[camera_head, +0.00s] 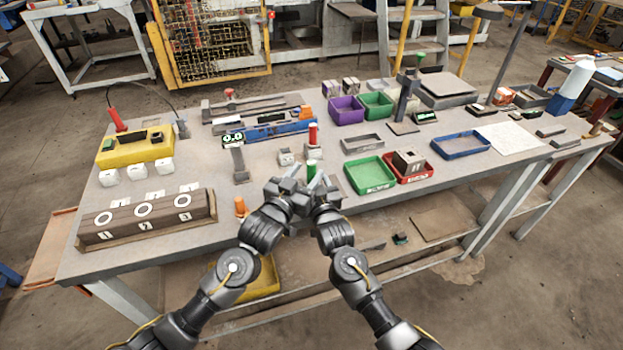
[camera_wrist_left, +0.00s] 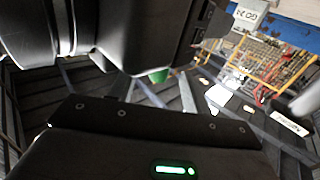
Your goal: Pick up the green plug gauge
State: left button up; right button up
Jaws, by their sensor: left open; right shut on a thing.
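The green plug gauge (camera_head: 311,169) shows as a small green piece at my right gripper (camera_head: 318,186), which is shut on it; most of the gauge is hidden. A green rounded end of it (camera_wrist_left: 158,75) also shows below dark gripper parts in the left wrist view. My left gripper (camera_head: 285,187) is open, close beside the right one at the table's front edge. Whether it touches the gauge cannot be told. A red-handled gauge (camera_head: 313,134) stands upright just behind the grippers.
A green tray (camera_head: 370,188) and a red tray (camera_head: 424,176) holding a hollow block (camera_head: 407,160) lie to the right. A small pale block (camera_head: 286,158) and an orange-topped piece (camera_head: 240,207) are to the left. A brown box with circles (camera_head: 150,219) fills the front left.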

pick_arm(q)
jog(key=shift+w+d, duration=0.25)
jog(key=shift+w, duration=0.25)
grip_shut()
notch_tip(320, 180, up, 10)
dwell(0.6)
